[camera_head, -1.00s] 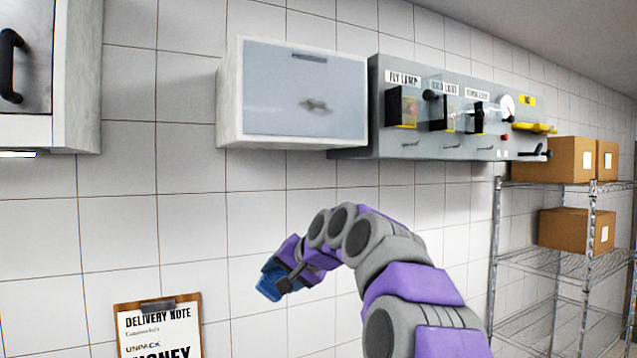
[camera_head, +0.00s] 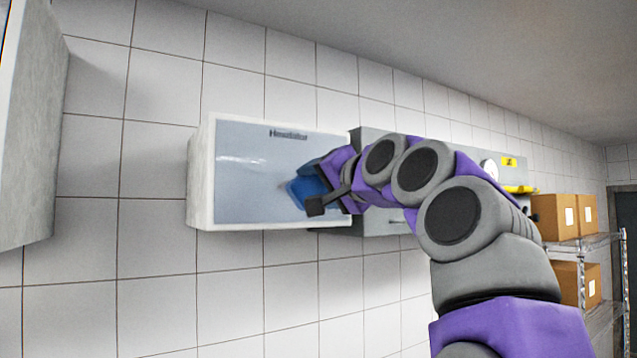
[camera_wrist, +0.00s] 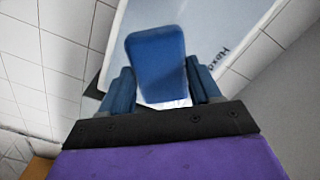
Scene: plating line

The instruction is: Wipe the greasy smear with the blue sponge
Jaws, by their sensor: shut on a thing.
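My gripper (camera_head: 330,190) is shut on the blue sponge (camera_head: 303,192) and holds it at the right part of the wall cabinet's pale blue front panel (camera_head: 245,170). I cannot tell whether the sponge touches the panel. The wrist view shows the sponge (camera_wrist: 157,65) between the two fingers, in front of the panel. The greasy smear is not clearly visible; the sponge and gripper cover the place on the panel where a brownish mark showed earlier. A pale streak shows on the panel's left part.
A grey control box (camera_head: 375,140) hangs right of the cabinet, partly behind my arm. Cardboard boxes (camera_head: 555,217) stand on a wire shelf (camera_head: 590,243) farther right. Another cabinet (camera_head: 30,130) hangs at the far left. The tiled wall below is clear.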

